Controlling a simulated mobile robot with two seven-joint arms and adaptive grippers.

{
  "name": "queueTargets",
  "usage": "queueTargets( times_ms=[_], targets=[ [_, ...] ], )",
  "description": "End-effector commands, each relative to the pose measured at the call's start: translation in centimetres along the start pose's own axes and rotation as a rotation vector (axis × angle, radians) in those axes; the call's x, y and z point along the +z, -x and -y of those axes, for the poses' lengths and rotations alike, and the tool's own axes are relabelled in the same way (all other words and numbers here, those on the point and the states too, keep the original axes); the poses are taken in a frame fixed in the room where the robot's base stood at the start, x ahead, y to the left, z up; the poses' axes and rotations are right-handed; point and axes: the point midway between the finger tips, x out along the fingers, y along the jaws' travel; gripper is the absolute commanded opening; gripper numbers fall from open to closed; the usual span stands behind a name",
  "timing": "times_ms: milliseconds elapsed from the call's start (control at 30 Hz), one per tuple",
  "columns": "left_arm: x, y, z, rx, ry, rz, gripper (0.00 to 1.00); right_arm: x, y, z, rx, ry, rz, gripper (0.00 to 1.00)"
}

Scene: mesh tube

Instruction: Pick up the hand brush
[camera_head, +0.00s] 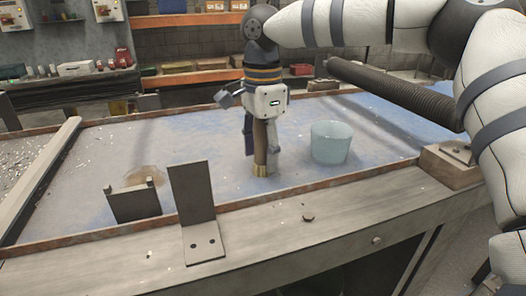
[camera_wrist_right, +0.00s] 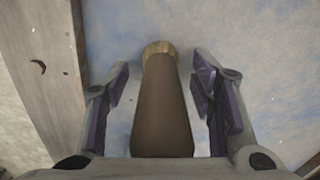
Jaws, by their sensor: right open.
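The hand brush (camera_head: 260,148) has a brown handle and a brass-coloured end, and stands upright on the worn blue-grey tabletop in the head view. My right gripper (camera_head: 262,156) points down over it with the handle between its fingers. In the right wrist view the brush (camera_wrist_right: 163,112) lies between the two open fingers of the gripper (camera_wrist_right: 162,82), with a gap visible on each side. The upper part of the handle is hidden by the gripper. My left gripper is not in view.
A pale blue cup (camera_head: 330,143) stands close to the right of the gripper. Metal brackets (camera_head: 193,205) stand at the front left. The tabletop left of the brush is mostly clear.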

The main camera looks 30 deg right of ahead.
Motion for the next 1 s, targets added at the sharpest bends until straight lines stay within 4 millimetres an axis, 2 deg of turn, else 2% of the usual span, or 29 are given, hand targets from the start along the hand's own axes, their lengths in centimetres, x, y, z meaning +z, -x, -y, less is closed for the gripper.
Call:
queueTargets(
  times_ms=[133,300,367,667,767,1000],
  targets=[
    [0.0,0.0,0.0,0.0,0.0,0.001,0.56,0.0,0.0,0.0,0.001,0.0,0.0,0.49],
    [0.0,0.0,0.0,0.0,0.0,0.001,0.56,0.0,0.0,0.0,0.001,0.0,0.0,0.1],
    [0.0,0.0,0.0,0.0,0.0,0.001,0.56,0.0,0.0,0.0,0.001,0.0,0.0,0.0],
    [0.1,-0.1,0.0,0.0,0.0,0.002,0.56,0.0,0.4,0.1,0.001,0.0,0.0,0.0],
    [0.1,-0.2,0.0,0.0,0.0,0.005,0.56,0.1,2.3,0.1,-0.002,-0.002,0.001,0.0],
    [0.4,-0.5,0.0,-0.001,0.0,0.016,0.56,0.1,8.1,0.1,0.0,-0.001,0.0,0.0]
  ],
)
